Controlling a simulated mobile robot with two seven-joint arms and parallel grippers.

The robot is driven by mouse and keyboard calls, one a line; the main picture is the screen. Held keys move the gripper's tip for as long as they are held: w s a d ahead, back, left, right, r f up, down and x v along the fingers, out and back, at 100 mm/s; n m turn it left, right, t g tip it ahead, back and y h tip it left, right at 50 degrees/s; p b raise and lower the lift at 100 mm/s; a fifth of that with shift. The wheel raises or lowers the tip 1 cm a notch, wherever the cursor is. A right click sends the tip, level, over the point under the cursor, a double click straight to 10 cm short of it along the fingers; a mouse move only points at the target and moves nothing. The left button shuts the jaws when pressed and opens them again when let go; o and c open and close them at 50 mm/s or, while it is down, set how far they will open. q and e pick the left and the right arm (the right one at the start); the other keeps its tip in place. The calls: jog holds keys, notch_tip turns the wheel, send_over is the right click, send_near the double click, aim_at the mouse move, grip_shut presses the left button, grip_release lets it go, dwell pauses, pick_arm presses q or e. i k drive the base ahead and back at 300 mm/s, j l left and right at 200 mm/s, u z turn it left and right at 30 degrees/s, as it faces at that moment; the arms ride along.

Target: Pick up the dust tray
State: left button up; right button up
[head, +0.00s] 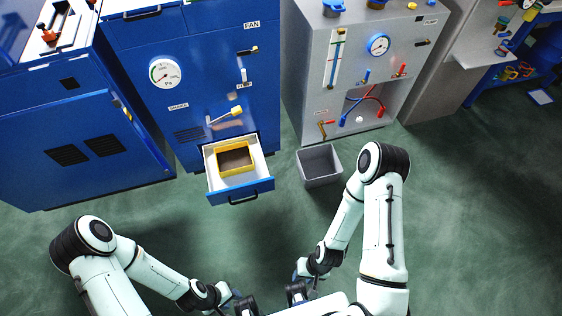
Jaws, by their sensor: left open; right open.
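The dust tray (252,157) is a yellow-rimmed rectangular tray with a brownish inside. It sits in an open white-walled drawer (213,178) with a blue front, low in the blue cabinet. My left gripper (240,303) is at the bottom edge of the head view, below the drawer, open and apart from the tray. My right gripper (296,290) is a little to its right, also open and away from the tray. The lower parts of both grippers are partly cut off or hidden by my arms.
A grey open bin (320,181) stands on the green floor right of the drawer. The blue cabinet (215,70) carries a gauge and a yellow-tipped lever above the drawer. A grey panel unit (310,75) stands to the right. The floor before the drawer is clear.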

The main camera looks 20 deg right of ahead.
aim_at(231, 160)
jog(key=i+j, duration=0.2)
jog(key=i, duration=0.15)
jog(key=i+j, duration=0.25)
jog(key=i+j+z, duration=0.1)
jog(key=z, duration=0.3)
jog(key=i+j+z, duration=0.2)
jog(key=z, duration=0.2)
jog(key=i+j+z, duration=0.2)
jog(key=z, duration=0.65)
